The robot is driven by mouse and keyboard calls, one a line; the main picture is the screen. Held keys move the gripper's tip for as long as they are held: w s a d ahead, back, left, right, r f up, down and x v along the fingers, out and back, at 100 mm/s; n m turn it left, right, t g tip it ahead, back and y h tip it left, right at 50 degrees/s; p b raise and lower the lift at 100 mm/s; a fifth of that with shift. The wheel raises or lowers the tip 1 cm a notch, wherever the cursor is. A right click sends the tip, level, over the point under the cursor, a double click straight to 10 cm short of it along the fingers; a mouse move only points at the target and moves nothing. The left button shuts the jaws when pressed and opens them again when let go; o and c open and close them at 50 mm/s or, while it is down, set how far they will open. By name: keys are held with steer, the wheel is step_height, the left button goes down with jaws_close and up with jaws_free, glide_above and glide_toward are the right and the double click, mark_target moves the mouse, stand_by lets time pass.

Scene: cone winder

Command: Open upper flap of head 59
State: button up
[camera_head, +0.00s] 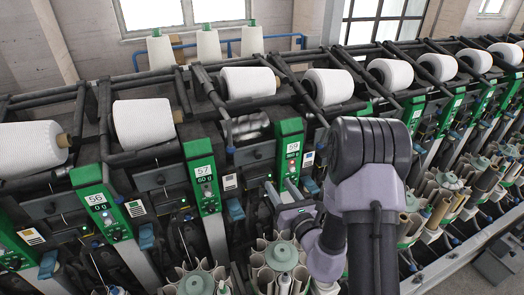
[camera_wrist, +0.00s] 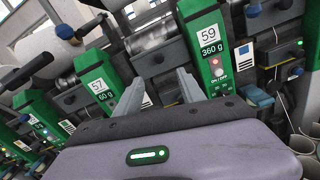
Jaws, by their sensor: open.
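I cannot tell for sure that this cover is the upper flap. My gripper (camera_head: 283,190) is open and empty, in front of and below the cover. In the wrist view its two fingers (camera_wrist: 158,84) point up towards it, apart from each other.
White yarn cones (camera_head: 248,82) sit along the top. Below, round magazines (camera_head: 279,258) hold tubes close under my arm. A grey floor strip (camera_head: 470,268) shows at the lower right.

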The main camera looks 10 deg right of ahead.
mark_target(259, 157)
steer(key=w+a, duration=0.1)
steer(key=w, duration=0.4)
steer(key=w+a+p, duration=0.1)
steer(key=w, duration=0.3)
steer(key=w+a, duration=0.1)
steer(key=w, duration=0.4)
steer(key=shift+w+a+p, duration=0.1)
steer(key=shift+w+p, duration=0.2)
steer(key=shift+w, duration=0.05)
jaws_close()
stand_by(0.4)
